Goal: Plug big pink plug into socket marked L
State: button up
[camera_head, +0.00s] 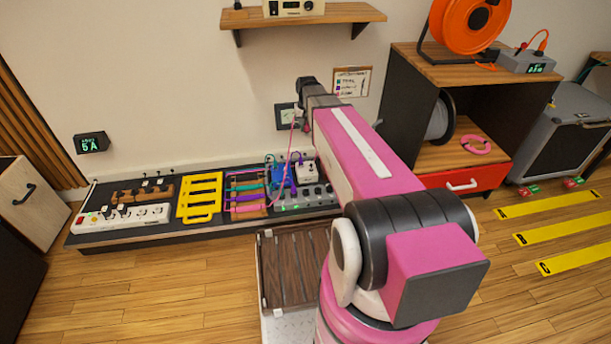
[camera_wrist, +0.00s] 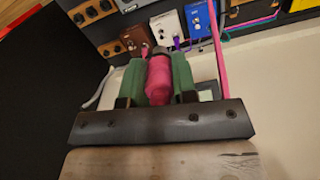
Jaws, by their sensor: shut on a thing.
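The big pink plug (camera_wrist: 160,82) is held between the green fingers of my gripper (camera_wrist: 158,66) in the wrist view. Its far tip is dark, and I see no socket around it. In the head view my gripper (camera_head: 302,119) is up by the wall, beside a small dark wall plate (camera_head: 284,115); its fingers are mostly hidden by my arm. A pink cable (camera_head: 291,139) hangs down from there to the pedal board, and it also shows in the wrist view (camera_wrist: 217,45). No L mark is readable in either view.
A low dark board (camera_head: 150,234) along the wall carries pedals, a yellow rack (camera_head: 201,196) and coloured cables. A wooden slatted platform (camera_head: 290,270) stands in front. A shelf (camera_head: 310,17) is above, and a cabinet with a red drawer (camera_head: 465,183) is at right. Floor at left front is clear.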

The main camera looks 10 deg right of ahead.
notch_tip(320, 180, down, 29)
jog(key=w+m, duration=0.1)
jog(key=m, duration=0.1)
jog(key=shift+w, duration=0.25)
jog(key=shift+f, duration=4.05)
jog(key=o, duration=1)
